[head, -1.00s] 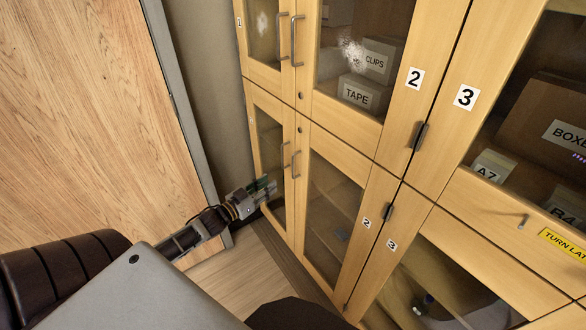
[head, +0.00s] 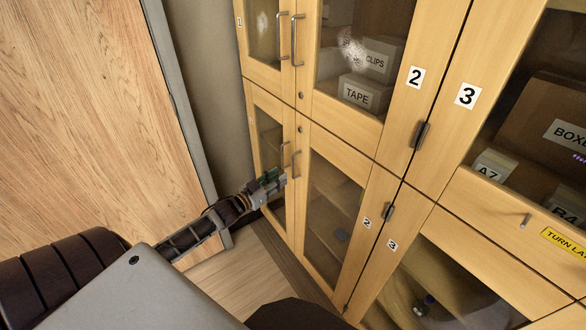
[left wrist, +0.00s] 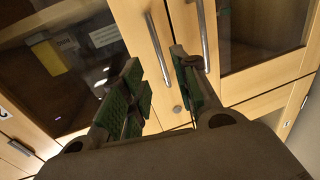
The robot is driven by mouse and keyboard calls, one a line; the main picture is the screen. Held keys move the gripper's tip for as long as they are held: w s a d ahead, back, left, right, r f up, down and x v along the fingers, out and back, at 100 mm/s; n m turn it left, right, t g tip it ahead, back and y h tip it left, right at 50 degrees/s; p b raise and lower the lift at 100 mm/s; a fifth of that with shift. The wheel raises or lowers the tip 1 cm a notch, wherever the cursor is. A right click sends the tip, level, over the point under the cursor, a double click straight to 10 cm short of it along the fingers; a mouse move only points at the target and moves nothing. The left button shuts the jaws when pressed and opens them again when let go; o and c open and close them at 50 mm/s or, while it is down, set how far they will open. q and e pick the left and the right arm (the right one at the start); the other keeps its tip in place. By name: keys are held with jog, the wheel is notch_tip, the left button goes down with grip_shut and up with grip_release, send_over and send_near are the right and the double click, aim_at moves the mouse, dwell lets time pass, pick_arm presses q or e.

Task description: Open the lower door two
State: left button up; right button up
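Lower door two (head: 335,205) is a shut wooden door with a glass pane and a number 2 label, in the lower row of the cabinet. Its upright metal handle (head: 297,163) stands beside the handle of lower door one (head: 283,158). My left gripper (head: 283,179) is just in front of these handles, near their lower ends. In the left wrist view the gripper (left wrist: 156,75) is open, and door two's handle (left wrist: 158,45) shows between its fingers. Door one's handle (left wrist: 204,35) shows just right of the right finger. Contact cannot be told. My right gripper is not in view.
Upper doors with handles (head: 298,40) are above. A lock (head: 300,129) sits above the lower door handles. A wooden panel (head: 110,120) stands at the left. Some floor (head: 225,275) is free below.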

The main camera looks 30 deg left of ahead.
aim_at(293, 176)
pick_arm(q)
jog(key=w, duration=0.2)
jog(key=w+d, duration=0.1)
jog(key=w, duration=0.5)
jog(key=shift+d, duration=0.3)
jog(key=shift+w+b, duration=0.2)
jog(key=shift+b, duration=0.1)
jog(key=c, duration=0.6)
grip_shut()
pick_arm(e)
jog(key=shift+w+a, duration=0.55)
